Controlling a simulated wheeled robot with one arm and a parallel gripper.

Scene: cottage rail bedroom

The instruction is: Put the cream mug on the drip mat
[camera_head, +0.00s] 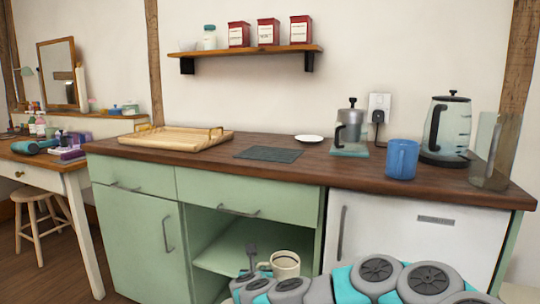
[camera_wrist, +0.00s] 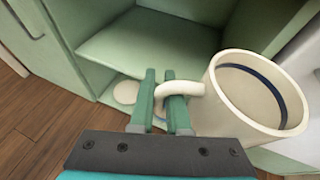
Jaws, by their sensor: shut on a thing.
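The cream mug (camera_head: 285,264) is in front of the open cabinet shelf, below counter height. It looks roughly upright in the head view. In the wrist view the mug (camera_wrist: 248,95) shows a dark line inside its rim, and its handle lies between my fingers. My gripper (camera_wrist: 163,90) is shut on that handle; it also shows in the head view (camera_head: 252,262), left of the mug. The drip mat, a dark flat rectangle (camera_head: 268,155), lies bare on the wooden counter above. My arm hides part of the lower cabinet.
On the counter (camera_head: 215,157), a wooden tray (camera_head: 178,140) stands left of the mat and a white saucer (camera_head: 309,138) behind it. A moka pot (camera_head: 350,128), blue mug (camera_head: 402,160), kettle (camera_head: 447,132) and glass pitcher (camera_head: 492,155) stand right. A pale disc (camera_wrist: 126,92) lies low in the cabinet.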

